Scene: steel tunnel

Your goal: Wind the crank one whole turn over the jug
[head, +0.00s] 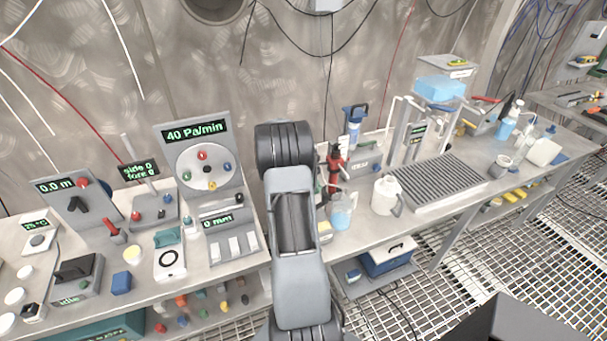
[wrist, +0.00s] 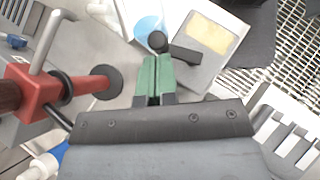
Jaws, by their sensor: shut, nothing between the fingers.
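A red device (head: 335,165) with a dark upper part stands on the bench, just right of my arm in the head view. In the wrist view the red device (wrist: 32,88) is at the left, with a grey bent bar (wrist: 50,38) that may be its crank, and a red arm ending in a black disc. A clear jug with blue liquid (head: 341,217) stands in front of it; its blue liquid (wrist: 148,28) shows at the top of the wrist view. My gripper (wrist: 154,62) has green fingers, shut and empty, beside a black knob (wrist: 158,41). My arm hides the gripper in the head view.
A white pitcher (head: 386,196) and a ribbed grey rack (head: 440,182) stand to the right. A box with a tan top (wrist: 207,36) is close right of the fingers. Left of my arm stands a panel reading 40 Pa/min (head: 203,165).

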